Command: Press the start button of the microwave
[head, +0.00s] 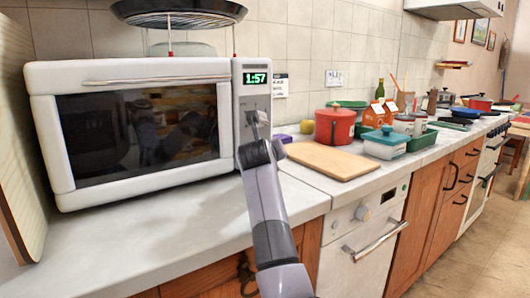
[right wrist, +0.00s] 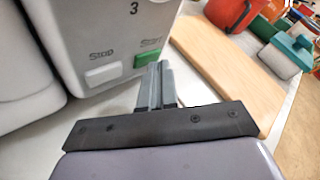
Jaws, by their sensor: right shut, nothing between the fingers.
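The white microwave (head: 140,72) stands on the counter with its dark door shut. Its green display (head: 256,78) reads 1:57. My right gripper (head: 254,120) is in front of the control panel, hiding its lower part in the head view. In the right wrist view the green start button (right wrist: 147,57) sits low on the panel, right of the white stop button (right wrist: 103,74). My right gripper (right wrist: 162,68) is shut and empty, its fingertips right at the start button's lower right edge. I cannot tell whether they touch it. My left gripper is not in view.
A wooden cutting board (head: 330,160) lies right of the microwave, with a red pot (head: 335,127) and a teal-lidded box (head: 385,143) beyond. A dark pan on a rack (head: 180,12) is above the microwave. The counter (head: 150,235) in front is clear.

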